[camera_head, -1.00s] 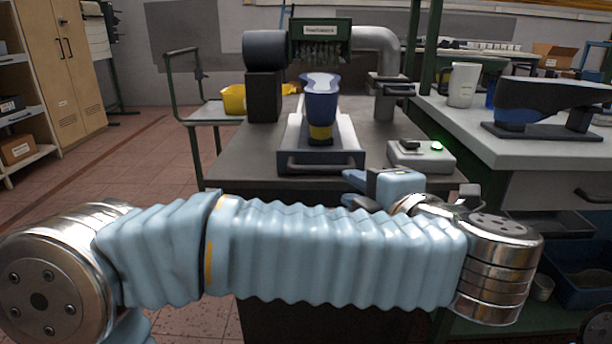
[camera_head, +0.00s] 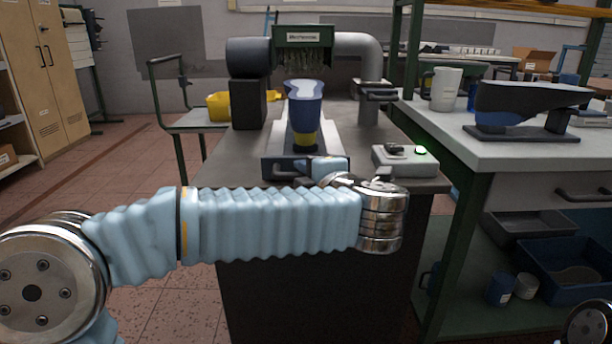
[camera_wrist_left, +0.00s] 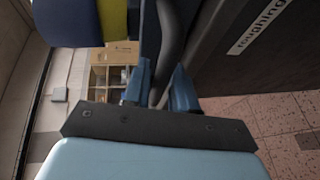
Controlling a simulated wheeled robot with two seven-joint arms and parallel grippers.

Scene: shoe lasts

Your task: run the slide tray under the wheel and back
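The slide tray (camera_head: 334,148) sits on the dark bench, with a dark handle (camera_head: 285,174) across its front. A blue shoe last (camera_head: 305,110) with a yellow band stands upright on it. Behind and above is the bristled wheel (camera_head: 306,59) under a green hood. My left gripper (camera_head: 300,168) is at the handle. In the left wrist view, its blue fingers (camera_wrist_left: 162,85) stand apart on either side of the dark handle bar (camera_wrist_left: 172,40), with some gap visible. The fingertips are partly hidden in the head view. My right gripper is out of view.
A side bench (camera_head: 460,145) at right carries a white jug (camera_head: 446,90) and a dark shoe-shaped piece (camera_head: 530,100). A yellow bin (camera_head: 218,106) stands on a cart at left.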

